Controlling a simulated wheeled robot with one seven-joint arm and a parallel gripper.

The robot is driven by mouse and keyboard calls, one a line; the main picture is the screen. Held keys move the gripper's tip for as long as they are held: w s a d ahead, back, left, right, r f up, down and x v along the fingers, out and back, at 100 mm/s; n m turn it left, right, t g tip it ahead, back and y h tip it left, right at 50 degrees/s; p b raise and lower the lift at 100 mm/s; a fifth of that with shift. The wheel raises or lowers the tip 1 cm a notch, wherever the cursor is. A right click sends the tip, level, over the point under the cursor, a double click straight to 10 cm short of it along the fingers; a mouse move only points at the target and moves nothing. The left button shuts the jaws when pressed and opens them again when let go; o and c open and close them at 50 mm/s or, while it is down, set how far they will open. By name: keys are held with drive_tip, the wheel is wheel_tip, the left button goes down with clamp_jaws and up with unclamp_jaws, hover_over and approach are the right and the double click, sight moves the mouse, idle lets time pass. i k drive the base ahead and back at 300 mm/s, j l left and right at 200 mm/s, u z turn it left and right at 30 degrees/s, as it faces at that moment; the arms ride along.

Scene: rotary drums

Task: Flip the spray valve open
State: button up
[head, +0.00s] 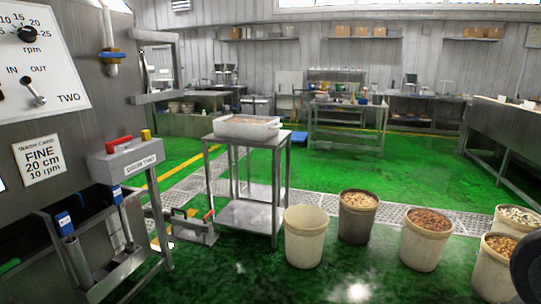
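A valve-like fitting (110,57) with a blue part and a brass-coloured body sits on a vertical pipe on the grey machine panel at the upper left. It looks like the spray valve, but it is small and I cannot tell its lever position. My gripper is not in view, so its state and its distance from the fitting do not show.
The control panel (40,62) has a dial and an IN/OUT lever. Below are a wash card (43,163) and a grey box (127,158) with a red handle. A metal table (218,139) holds a white tub (247,133). Several buckets stand right; green floor between is open.

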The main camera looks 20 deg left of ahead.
sight(103, 55)
drive_tip(key=i+u, duration=0.45)
drive_tip(key=i+l+u, duration=0.1)
drive_tip(key=i+u, duration=0.35)
drive_tip(key=i+l+u, duration=0.25)
drive_tip(key=i+u, duration=0.2)
drive_tip(key=u, duration=0.55)
